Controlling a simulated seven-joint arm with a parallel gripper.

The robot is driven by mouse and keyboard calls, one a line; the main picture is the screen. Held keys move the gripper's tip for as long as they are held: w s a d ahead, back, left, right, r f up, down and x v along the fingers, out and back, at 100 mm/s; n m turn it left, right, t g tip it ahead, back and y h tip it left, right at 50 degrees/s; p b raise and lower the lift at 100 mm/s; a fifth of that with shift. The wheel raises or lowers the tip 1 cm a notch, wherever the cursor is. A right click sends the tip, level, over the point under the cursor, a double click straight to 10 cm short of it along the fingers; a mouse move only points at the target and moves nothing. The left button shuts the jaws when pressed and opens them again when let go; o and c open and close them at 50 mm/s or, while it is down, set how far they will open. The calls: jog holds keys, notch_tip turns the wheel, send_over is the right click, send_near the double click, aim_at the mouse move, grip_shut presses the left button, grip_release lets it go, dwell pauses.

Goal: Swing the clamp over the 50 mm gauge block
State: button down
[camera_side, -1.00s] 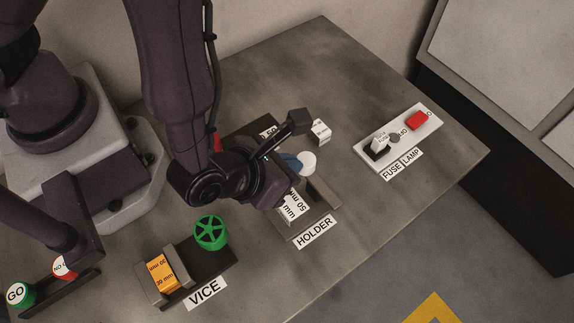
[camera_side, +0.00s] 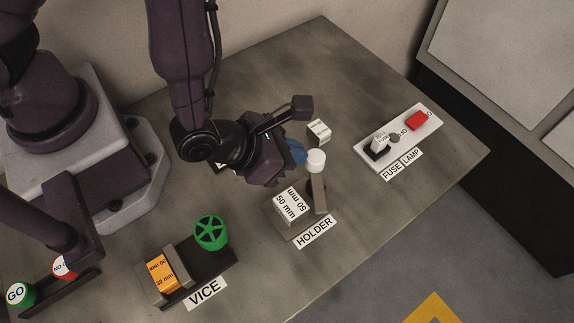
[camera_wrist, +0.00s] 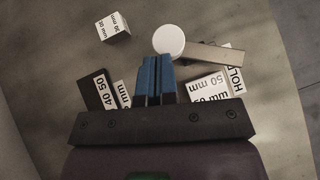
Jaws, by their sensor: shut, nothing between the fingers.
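The 50 mm gauge block (camera_side: 290,205), white with black print, sits in the grey holder (camera_side: 287,228). The clamp is a bar (camera_side: 318,195) with a round white cap (camera_side: 316,161). In the side view its bar lies along the block's right side, not across its top. The wrist view shows the cap (camera_wrist: 168,40), the bar (camera_wrist: 212,55) and the block (camera_wrist: 208,84), partly hidden by my gripper body. My gripper (camera_side: 299,153) is shut and empty, its blue fingers beside the cap; in the wrist view the fingertips (camera_wrist: 157,58) appear close to it. Contact cannot be told.
A loose white block (camera_side: 319,131) stands behind the cap. The fuse and lamp panel (camera_side: 400,140) is at right. The vice (camera_side: 210,262) with an orange block (camera_side: 162,273) and green wheel (camera_side: 210,232) is at front left. A labelled dark piece (camera_wrist: 95,92) is mostly hidden behind my gripper.

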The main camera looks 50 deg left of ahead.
jog(key=shift+w+a, duration=0.2)
jog(key=shift+w, duration=0.8)
jog(key=shift+w+d, duration=0.15)
jog(key=shift+w, duration=0.5)
dwell(0.4)
jog(key=s+r, duration=0.3)
jog(key=r, duration=0.7)
jog(key=shift+s+a+r, duration=0.2)
jog(key=shift+s+a, duration=0.15)
jog(key=shift+a, duration=0.1)
